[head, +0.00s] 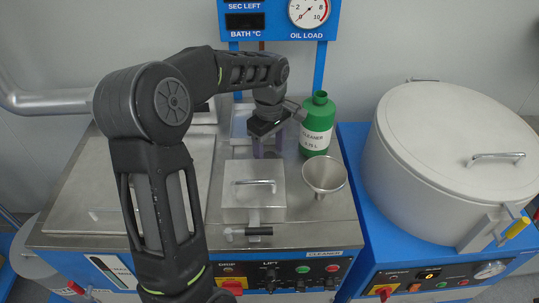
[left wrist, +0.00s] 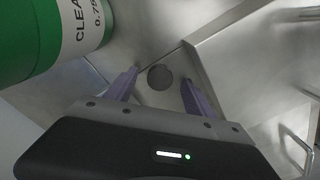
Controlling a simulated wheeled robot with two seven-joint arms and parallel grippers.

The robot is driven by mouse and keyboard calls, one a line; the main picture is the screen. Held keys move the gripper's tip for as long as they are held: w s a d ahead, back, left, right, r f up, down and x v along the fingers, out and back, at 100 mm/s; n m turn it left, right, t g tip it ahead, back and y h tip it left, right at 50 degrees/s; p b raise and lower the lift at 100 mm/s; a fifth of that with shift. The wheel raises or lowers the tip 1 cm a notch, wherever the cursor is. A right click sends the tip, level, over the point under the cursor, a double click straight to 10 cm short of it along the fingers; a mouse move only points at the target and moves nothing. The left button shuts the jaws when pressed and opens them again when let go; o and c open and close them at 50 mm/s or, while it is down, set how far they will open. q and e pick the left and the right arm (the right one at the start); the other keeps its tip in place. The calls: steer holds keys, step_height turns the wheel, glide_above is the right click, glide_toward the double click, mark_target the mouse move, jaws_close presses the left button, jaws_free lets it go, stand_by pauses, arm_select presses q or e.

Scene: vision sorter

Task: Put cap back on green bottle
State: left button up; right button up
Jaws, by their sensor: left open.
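The green bottle (head: 318,125) with a white CLEANER label stands upright at the back right of the steel top. Its neck shows a dark opening with no cap on it. Its side also fills the upper left of the left wrist view (left wrist: 30,35). My left gripper (head: 268,148) is left of the bottle, pointing down, with its purple fingers apart. In the left wrist view a small dark grey disc (left wrist: 160,77) shows between the open fingers (left wrist: 160,92); it may be the cap, and the fingers do not hold it. My right gripper is out of view.
A steel box with a handled lid (head: 250,190) stands in front of the gripper. A steel funnel (head: 324,175) is in front of the bottle. A large lidded drum (head: 450,150) stands at right. A gauge panel (head: 280,18) is behind.

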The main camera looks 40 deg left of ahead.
mark_target(270, 156)
arm_select(q)
steer(key=shift+f, duration=0.35)
stand_by(0.3)
jaws_close()
stand_by(0.5)
steer(key=shift+r, duration=0.15)
step_height(270, 156, up, 10)
steer(key=b, duration=0.1)
stand_by(0.4)
stand_by(0.4)
